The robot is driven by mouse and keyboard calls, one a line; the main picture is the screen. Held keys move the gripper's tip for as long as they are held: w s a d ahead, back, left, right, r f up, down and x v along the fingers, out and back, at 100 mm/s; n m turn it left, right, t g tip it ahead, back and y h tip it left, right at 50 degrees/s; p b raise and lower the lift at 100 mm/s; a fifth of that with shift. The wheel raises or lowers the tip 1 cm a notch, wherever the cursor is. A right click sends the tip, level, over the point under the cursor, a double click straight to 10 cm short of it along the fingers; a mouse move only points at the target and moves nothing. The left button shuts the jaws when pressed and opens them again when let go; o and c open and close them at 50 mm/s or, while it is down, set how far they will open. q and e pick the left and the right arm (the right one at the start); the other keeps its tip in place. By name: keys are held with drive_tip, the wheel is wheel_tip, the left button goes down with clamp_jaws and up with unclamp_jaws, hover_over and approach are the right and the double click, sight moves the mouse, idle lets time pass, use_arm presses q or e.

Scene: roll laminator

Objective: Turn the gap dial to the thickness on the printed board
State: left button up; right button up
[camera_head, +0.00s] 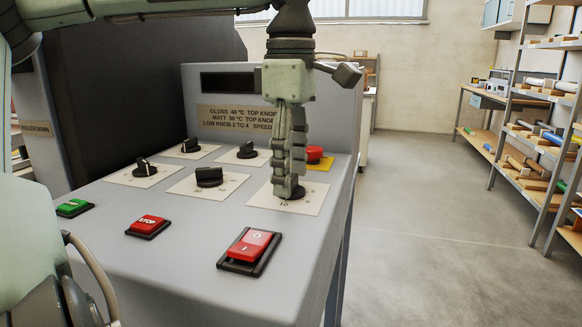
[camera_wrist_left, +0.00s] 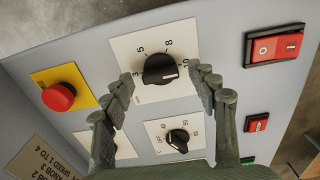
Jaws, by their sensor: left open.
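The black dial (camera_wrist_left: 160,68) on a white plate marked 3, 5, 8 and 10 shows in the left wrist view. Its white pointer line is on its right side, toward the 10. In the head view its plate (camera_head: 316,201) is at the panel's front right, and the fingers hide most of the dial. My left gripper (camera_head: 289,188) points down over it, open, with one finger on each side in the wrist view. Contact cannot be told. A printed board (camera_head: 226,118) at the back lists gloss, matt and knob settings, partly covered by my gripper. My right gripper is out of view.
Other black knobs (camera_head: 209,176) stand close by on the panel. A red mushroom button (camera_head: 314,154) on yellow is behind the dial. A red rocker switch (camera_head: 249,250), a red stop button (camera_head: 148,224) and a green button (camera_head: 74,207) are along the front.

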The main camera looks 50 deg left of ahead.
sight(291, 178)
use_arm(q)
wheel_tip(291, 178, up, 12)
idle(0.6)
idle(0.5)
